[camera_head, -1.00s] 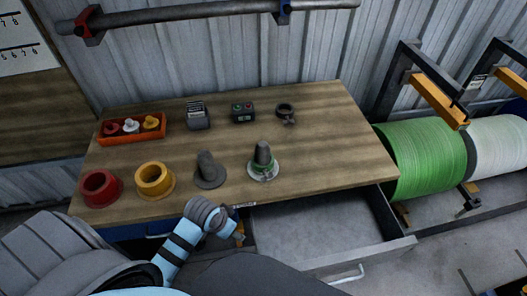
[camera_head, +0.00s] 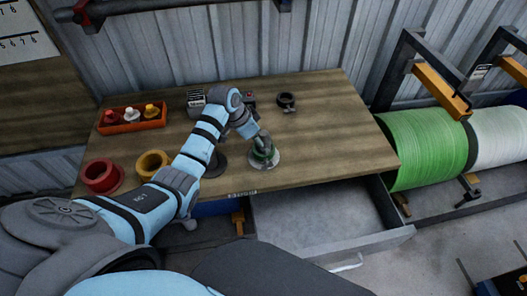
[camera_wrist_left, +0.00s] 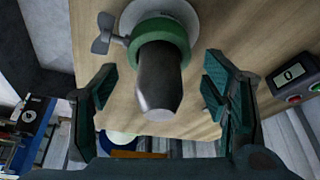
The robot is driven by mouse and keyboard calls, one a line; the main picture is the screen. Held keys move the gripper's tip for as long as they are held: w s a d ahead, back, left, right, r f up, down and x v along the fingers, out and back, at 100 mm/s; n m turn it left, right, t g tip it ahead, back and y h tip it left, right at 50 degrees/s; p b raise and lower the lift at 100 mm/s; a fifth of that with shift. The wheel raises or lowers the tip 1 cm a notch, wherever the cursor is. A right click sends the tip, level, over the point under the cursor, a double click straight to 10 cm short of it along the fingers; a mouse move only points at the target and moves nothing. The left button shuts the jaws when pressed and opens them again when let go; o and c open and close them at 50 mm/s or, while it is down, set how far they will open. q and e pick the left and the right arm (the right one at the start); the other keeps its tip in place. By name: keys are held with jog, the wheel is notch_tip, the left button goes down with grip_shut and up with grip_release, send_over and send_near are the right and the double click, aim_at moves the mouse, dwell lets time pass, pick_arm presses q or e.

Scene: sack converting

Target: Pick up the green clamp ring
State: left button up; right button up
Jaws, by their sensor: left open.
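The green clamp ring (camera_head: 256,157) sits around the foot of a grey cone-shaped post on a pale round base at the front of the bench. In the left wrist view the ring (camera_wrist_left: 165,32) is near the top, with its grey wing screw (camera_wrist_left: 102,34) sticking out left. My left gripper (camera_head: 262,143) is over this post. In the wrist view its fingers (camera_wrist_left: 158,72) are open, one on each side of the grey post (camera_wrist_left: 160,82), with space between. They appear short of the ring, holding nothing. My right gripper is not in view.
A dark clamp ring (camera_head: 286,101) lies behind on the bench (camera_head: 330,130). A red collar (camera_head: 102,176), a yellow collar (camera_head: 152,164) and an orange tray (camera_head: 133,124) are at left. An open drawer (camera_head: 325,215) juts out in front. My arm hides part of the bench.

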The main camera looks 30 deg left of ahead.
pick_arm(q)
jog(key=b+x, duration=0.1)
jog(key=x, duration=0.4)
jog(key=shift+d+f, duration=0.1)
jog(key=shift+f, duration=0.2)
jog(key=shift+r, duration=0.15)
jog(key=c, duration=1.3)
